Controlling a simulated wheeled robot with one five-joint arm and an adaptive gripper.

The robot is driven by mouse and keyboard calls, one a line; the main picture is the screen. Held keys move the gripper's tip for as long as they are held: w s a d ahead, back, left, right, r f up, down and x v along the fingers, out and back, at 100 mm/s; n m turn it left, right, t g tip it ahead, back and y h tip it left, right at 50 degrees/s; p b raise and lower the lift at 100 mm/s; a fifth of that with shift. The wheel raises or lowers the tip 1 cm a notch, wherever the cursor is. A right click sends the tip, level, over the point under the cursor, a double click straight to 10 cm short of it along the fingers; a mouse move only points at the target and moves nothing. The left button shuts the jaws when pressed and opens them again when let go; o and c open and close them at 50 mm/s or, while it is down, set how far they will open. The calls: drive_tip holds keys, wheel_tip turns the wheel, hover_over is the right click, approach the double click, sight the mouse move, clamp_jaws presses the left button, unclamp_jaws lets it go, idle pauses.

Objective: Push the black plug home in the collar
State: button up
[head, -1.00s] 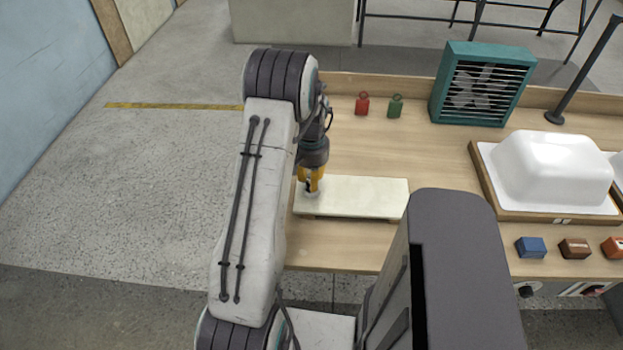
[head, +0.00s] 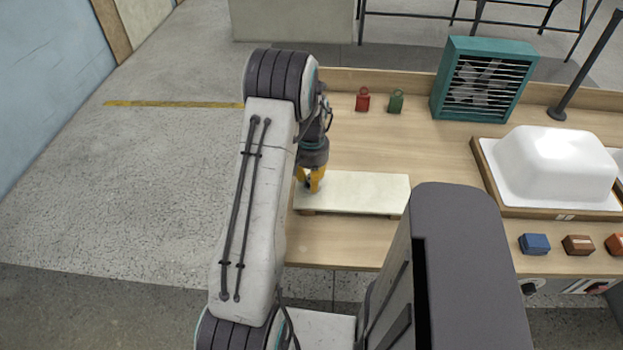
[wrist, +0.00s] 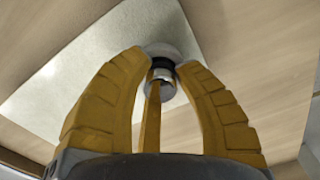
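My gripper (wrist: 163,62) points down with yellow fingers in the wrist view; it also shows in the head view (head: 310,187). Its fingers stand apart around a small stack, with slim gaps beside it. In the stack I see a pale round collar (wrist: 170,49), a black band that looks like the plug (wrist: 161,63), and a silvery stub nearer the camera. How deep the plug sits in the collar I cannot tell. In the head view my fingers mostly hide both at the left end of a pale board (head: 365,195).
The board lies on a wooden bench (head: 400,150). A red weight (head: 363,100) and a green one (head: 396,102) stand behind it, beside a teal fan (head: 487,80). A white tub shell (head: 555,165) and small boxes are at right. Bench between is clear.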

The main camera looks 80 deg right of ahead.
drive_tip(key=o, duration=0.4)
drive_tip(key=shift+c, duration=0.2)
drive_tip(key=shift+r, duration=0.1)
wheel_tip(320, 180, up, 12)
idle(0.4)
drive_tip(key=shift+o, duration=0.2)
drive_tip(key=shift+a, duration=0.1)
